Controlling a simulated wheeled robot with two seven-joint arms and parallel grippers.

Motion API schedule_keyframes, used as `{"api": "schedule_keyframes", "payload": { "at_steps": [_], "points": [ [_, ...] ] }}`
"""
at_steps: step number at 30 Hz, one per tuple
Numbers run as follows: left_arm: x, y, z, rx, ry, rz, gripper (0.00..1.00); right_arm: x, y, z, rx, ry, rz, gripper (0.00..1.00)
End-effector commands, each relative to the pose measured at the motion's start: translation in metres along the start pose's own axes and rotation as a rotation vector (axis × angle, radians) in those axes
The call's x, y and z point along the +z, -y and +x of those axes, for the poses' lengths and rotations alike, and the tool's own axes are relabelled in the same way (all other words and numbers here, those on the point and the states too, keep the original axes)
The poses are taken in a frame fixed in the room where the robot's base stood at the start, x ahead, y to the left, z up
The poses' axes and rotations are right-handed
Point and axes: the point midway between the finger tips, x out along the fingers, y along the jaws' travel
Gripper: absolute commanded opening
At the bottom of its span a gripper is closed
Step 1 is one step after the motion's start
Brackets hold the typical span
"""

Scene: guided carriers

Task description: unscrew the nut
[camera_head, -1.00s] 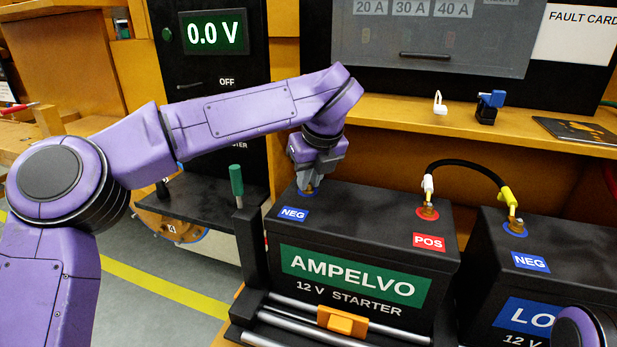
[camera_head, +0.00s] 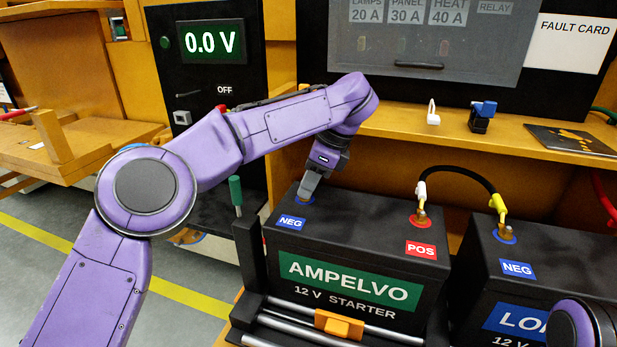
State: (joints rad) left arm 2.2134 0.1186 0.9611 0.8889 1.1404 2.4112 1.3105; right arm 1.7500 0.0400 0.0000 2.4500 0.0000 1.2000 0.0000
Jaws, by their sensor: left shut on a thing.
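The black AMPELVO 12 V starter battery (camera_head: 385,253) stands upright in the middle, with a blue NEG label (camera_head: 291,222) and a red POS label (camera_head: 421,250) by its posts. My left gripper (camera_head: 306,194) points down at the NEG post and is shut on the nut there. My right gripper is out of the picture; only part of my right arm shows at the lower right.
A black cable (camera_head: 465,164) arches from the POS post to the second battery (camera_head: 517,309) at right. A green-handled lever (camera_head: 236,192) stands left of the starter battery. The wooden shelf (camera_head: 400,121) behind holds a white piece, a blue-topped piece and a dark card.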

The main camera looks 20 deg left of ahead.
Motion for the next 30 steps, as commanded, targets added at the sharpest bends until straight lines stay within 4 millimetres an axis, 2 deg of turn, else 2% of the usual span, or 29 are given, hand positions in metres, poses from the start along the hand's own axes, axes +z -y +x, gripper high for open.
{"api": "schedule_keyframes", "payload": {
  "at_steps": [14, 15, 18, 30],
  "points": [
    [-0.0026, -0.0003, 0.0025, 0.053, 0.001, -0.097, 0.0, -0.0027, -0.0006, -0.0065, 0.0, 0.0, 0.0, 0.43],
    [-0.0028, -0.0003, 0.0029, 0.06, 0.0, -0.115, 0.2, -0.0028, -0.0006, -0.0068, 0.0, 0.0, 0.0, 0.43],
    [-0.0028, -0.0002, 0.0036, 0.056, 0.0, -0.111, 0.47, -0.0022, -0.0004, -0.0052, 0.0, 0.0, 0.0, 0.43],
    [-0.0003, 0.0012, 0.0014, 0.048, 0.001, -0.114, 0.47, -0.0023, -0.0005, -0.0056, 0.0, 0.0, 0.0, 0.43]
  ]
}}
